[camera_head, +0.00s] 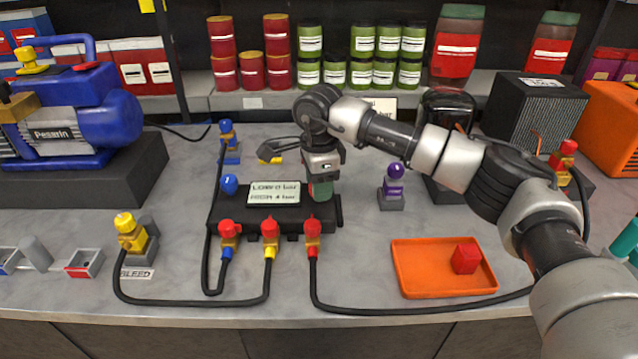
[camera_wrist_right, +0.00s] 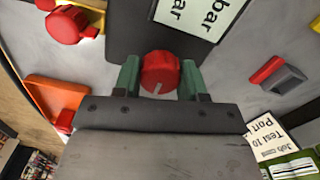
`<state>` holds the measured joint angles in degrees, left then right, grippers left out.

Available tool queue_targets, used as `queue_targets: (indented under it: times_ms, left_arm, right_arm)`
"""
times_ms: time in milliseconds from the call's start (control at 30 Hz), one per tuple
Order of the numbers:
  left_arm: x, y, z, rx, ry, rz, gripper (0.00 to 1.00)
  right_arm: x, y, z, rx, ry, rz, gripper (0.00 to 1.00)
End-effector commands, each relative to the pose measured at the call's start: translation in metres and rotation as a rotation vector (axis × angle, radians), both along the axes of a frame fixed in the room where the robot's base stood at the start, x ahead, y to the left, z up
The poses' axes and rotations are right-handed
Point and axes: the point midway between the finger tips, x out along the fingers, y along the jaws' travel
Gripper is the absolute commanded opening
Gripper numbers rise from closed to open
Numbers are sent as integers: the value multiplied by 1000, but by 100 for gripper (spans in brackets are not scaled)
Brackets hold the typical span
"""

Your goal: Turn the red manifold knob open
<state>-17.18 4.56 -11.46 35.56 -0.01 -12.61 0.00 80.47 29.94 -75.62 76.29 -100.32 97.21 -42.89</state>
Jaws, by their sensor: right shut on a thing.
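The black manifold (camera_head: 228,208) lies in the middle of the bench with a small display (camera_head: 274,194) on top. My right gripper (camera_head: 320,186) reaches down at the manifold's right end. In the right wrist view, the round red manifold knob (camera_wrist_right: 160,71) sits between the two green fingers of my right gripper (camera_wrist_right: 160,78), which are shut on its sides. A short white mark on the knob points toward the gripper's palm. In the head view, the gripper mostly hides this knob. My left gripper is not in view.
Red hose fittings (camera_head: 312,229) line the manifold's front, with black hoses running across the bench. An orange tray (camera_head: 412,272) with a red cube (camera_head: 466,258) is at the right. A blue pump (camera_head: 75,110) stands at the left. A purple knob (camera_head: 394,171) stands right of the gripper.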

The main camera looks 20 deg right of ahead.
Motion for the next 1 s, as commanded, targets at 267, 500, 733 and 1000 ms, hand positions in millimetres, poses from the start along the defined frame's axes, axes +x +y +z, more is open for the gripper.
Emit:
queue_targets:
  times_ms: [267, 500, 733, 1000]
  left_arm:
    - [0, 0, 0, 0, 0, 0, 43]
    - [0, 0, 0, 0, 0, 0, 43]
    - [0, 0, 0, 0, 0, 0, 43]
    - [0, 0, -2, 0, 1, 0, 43]
  right_arm:
    - [1, 0, 2, 1, -3, 4, 18]
    - [0, 0, 1, 0, -2, 3, 67]
    - [0, 0, 1, -1, -1, 3, 67]
    - [1, 0, 29, -1, -5, 2, 67]
